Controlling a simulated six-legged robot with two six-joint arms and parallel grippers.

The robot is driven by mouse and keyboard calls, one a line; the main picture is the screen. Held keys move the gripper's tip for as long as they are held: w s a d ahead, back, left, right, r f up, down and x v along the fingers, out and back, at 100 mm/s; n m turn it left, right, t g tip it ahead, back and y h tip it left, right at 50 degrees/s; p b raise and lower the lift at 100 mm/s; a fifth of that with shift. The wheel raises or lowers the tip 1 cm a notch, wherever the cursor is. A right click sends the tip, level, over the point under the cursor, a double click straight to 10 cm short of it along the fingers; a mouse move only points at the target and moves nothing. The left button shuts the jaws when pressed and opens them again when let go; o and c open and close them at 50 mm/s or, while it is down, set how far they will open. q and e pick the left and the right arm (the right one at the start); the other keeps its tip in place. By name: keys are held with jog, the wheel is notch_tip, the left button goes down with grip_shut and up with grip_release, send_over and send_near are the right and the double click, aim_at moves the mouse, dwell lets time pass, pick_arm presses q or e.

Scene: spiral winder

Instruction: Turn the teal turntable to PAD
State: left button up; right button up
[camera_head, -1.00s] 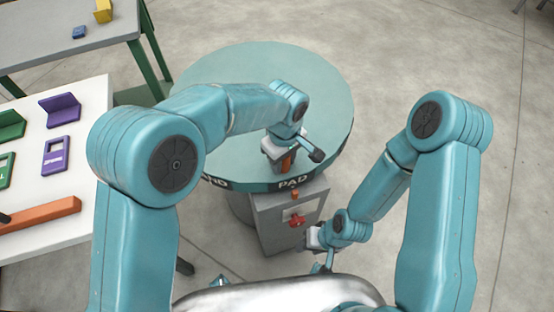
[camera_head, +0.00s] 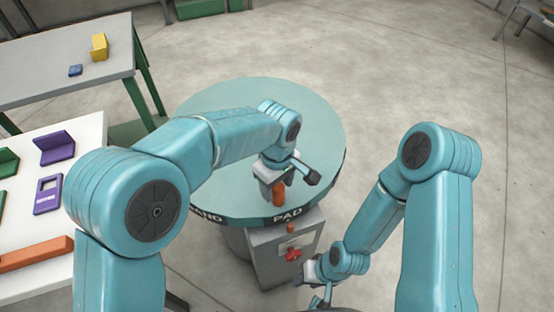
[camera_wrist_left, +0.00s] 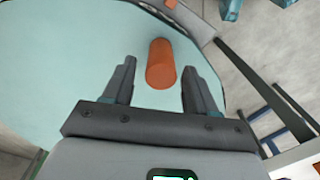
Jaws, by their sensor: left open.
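The teal turntable (camera_head: 320,125) is a round disc on a grey pedestal. Its dark rim carries white labels, with the PAD label (camera_head: 288,215) facing me above the pedestal front. An orange peg (camera_head: 279,192) stands upright on the disc near that rim. My left gripper (camera_head: 277,177) is over the disc at the peg. In the left wrist view the peg (camera_wrist_left: 160,64) shows between and slightly beyond the open fingers of the left gripper (camera_wrist_left: 158,82), with gaps on both sides. My right gripper (camera_head: 312,275) is low beside the pedestal; its jaws are too small to read.
The grey pedestal (camera_head: 268,260) has a red knob (camera_head: 293,254) and a small orange pointer (camera_head: 291,229) on its front. A white table (camera_head: 90,140) at left holds purple and green pieces and an orange bar (camera_head: 35,254). A grey table (camera_head: 40,80) stands behind it.

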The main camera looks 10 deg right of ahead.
pick_arm(q)
notch_tip(320, 180, up, 12)
jog(key=p, duration=0.1)
jog(key=shift+r+p, duration=0.15)
jog(key=shift+p, duration=0.2)
jog(key=a+f+n+g+p, duration=0.2)
jog(key=a+f, duration=0.3)
jog(key=a, duration=0.3)
jog(key=a+f+n+g+p, duration=0.1)
jog(key=a+f+g+p, duration=0.15)
jog(key=a+f, duration=0.35)
jog(key=s+a+f+m+t+h+p, duration=0.1)
jog(key=s+a+f+m+t+h, duration=0.1)
jog(key=s+f, duration=0.4)
jog(key=s+a+f+m+t+h+p, duration=0.2)
jog(key=s+f+m, duration=0.3)
jog(key=s, duration=0.7)
notch_tip(320, 180, down, 3)
jog(key=shift+a+r+t, duration=0.2)
jog(key=shift+a+t, duration=0.1)
jog(key=shift+t, duration=0.15)
